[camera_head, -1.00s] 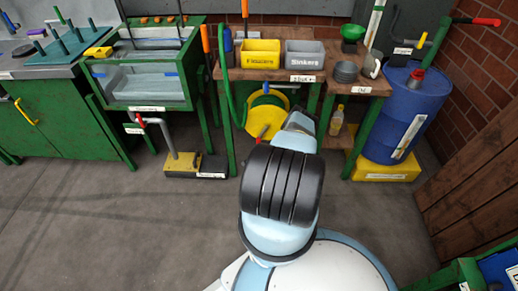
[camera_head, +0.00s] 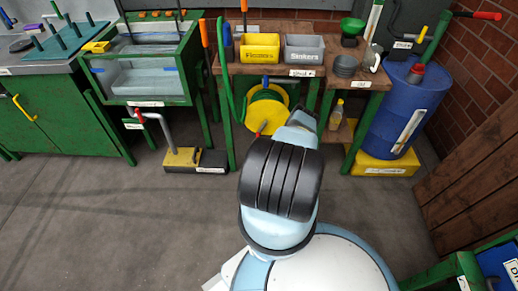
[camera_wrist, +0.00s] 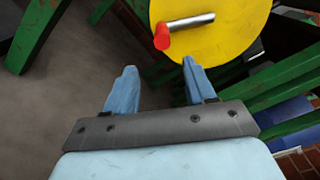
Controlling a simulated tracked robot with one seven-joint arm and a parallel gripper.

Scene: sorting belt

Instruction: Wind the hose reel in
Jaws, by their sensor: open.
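The hose reel is a yellow disc (camera_head: 270,98) under the wooden bench, with a green hose (camera_head: 224,75) running up its left side. In the wrist view the yellow disc (camera_wrist: 225,30) fills the top right. Its crank is a short metal bar (camera_wrist: 190,22) ending in a red knob (camera_wrist: 162,37). My gripper (camera_wrist: 159,70) is open and empty, its two blue fingers pointing at the reel. The red knob lies just beyond the fingertips, between them in the picture; I see no contact. In the head view my arm hides the fingers, and the knob (camera_head: 262,127) shows left of my wrist.
Green bench legs (camera_head: 223,125) stand beside the reel; in the wrist view a green leg (camera_wrist: 35,35) is at left and green bars (camera_wrist: 280,85) at right. A blue barrel (camera_head: 405,110) stands right. A yellow pedal block (camera_head: 182,157) is on the floor at left. Open floor lies in front.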

